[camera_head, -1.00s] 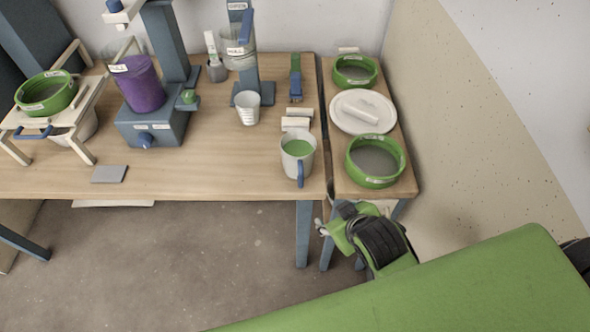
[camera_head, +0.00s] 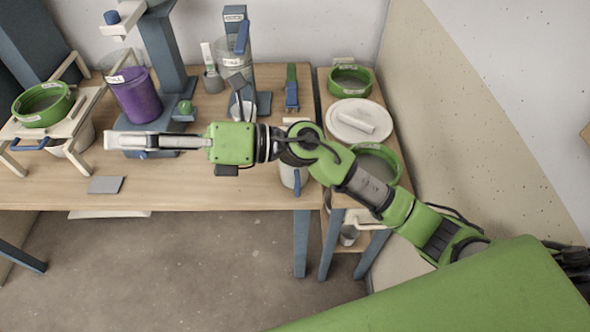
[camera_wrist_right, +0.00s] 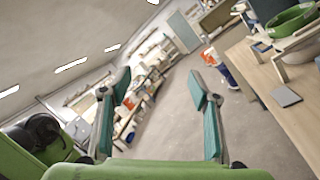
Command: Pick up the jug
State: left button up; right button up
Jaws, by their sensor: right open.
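The jug (camera_head: 288,178) is white with a blue handle and stands at the front right of the long table in the head view. My right arm crosses above it in the picture and hides its top and contents; the lower body and part of the handle show. My right gripper (camera_head: 110,142) reaches left past the jug, its fingers in front of the blue stand of the purple bucket. In the right wrist view, the right gripper (camera_wrist_right: 160,88) is open, with nothing between its teal-padded fingers. The jug is not seen there. My left gripper is not in view.
The purple bucket (camera_head: 138,98) stands behind my right gripper. A grey tile (camera_head: 105,185) lies near the front edge. A green sieve (camera_head: 42,104) rests on a wooden frame at left. A plate (camera_head: 345,108) and green sieves (camera_head: 350,80) occupy the side table.

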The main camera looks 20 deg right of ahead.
notch_tip(320, 180, down, 5)
jog(key=s+n+g+h, duration=0.1)
jog(key=n+g+h, duration=0.2)
jog(key=n, duration=0.1)
jog(key=n+h, duration=0.4)
jog(key=h, duration=1.3)
send_over(297, 173)
notch_tip(297, 173, down, 15)
jog(key=shift+w+r, duration=0.1)
jog(key=shift+r, duration=0.1)
notch_tip(297, 173, down, 8)
jog(key=shift+r+p, duration=0.1)
jog(key=shift+p, duration=0.8)
jog(key=f, duration=0.1)
jog(key=f+p, duration=0.1)
jog(key=f, duration=0.1)
jog(key=f+p, duration=0.1)
jog(key=shift+s+f, duration=0.3)
jog(key=shift+f, duration=0.55)
grip_shut()
